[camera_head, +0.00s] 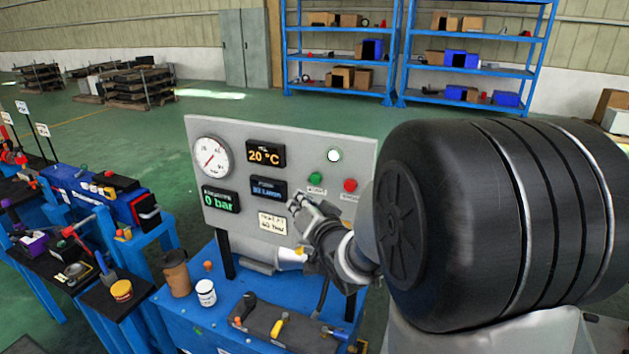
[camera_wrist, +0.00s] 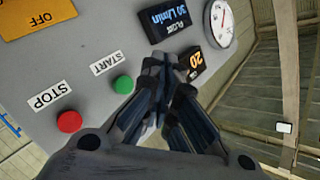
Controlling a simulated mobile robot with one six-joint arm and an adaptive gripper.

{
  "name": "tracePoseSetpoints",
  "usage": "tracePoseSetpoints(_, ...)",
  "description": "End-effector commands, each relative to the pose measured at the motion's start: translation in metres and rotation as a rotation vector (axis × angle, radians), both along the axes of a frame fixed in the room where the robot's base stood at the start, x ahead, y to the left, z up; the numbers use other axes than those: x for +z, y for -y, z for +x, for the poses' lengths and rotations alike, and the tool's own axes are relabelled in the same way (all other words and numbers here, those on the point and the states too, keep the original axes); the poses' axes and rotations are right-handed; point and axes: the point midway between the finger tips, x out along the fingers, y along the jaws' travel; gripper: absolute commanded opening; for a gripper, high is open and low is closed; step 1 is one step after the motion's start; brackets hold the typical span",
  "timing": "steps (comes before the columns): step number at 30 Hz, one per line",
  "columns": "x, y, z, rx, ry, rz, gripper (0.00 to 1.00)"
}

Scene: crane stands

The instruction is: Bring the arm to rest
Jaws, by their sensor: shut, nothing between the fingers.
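My gripper (camera_head: 297,205) is in front of the grey control panel (camera_head: 282,138), near its lower middle in the head view. Its fingers are shut with nothing between them. In the wrist view the closed fingers (camera_wrist: 160,95) point up toward the panel face, between the green START button (camera_wrist: 123,84) and the displays. I cannot tell whether the fingertips touch the panel. My arm's large dark link fills the right of the head view and hides part of the panel's right edge.
The panel has a gauge (camera_head: 211,157), a red STOP button (camera_head: 350,185) and several displays. A blue table (camera_head: 205,330) below it holds a brown cup (camera_head: 176,273), a white jar (camera_head: 205,292) and tools. Cluttered benches stand left. Blue shelves (camera_head: 340,57) stand behind, with open green floor between.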

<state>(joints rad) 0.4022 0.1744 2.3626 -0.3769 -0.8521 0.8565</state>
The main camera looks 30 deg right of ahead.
Motion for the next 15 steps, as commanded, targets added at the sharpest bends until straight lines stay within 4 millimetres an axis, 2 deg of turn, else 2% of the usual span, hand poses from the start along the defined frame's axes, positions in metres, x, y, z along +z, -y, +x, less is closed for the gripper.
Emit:
tracePoseSetpoints(11,0.001,-0.001,-0.001,-0.001,-0.011,-0.008,0.0)
tracePoseSetpoints(15,0.005,-0.013,-0.014,-0.008,-0.1,-0.075,0.0)
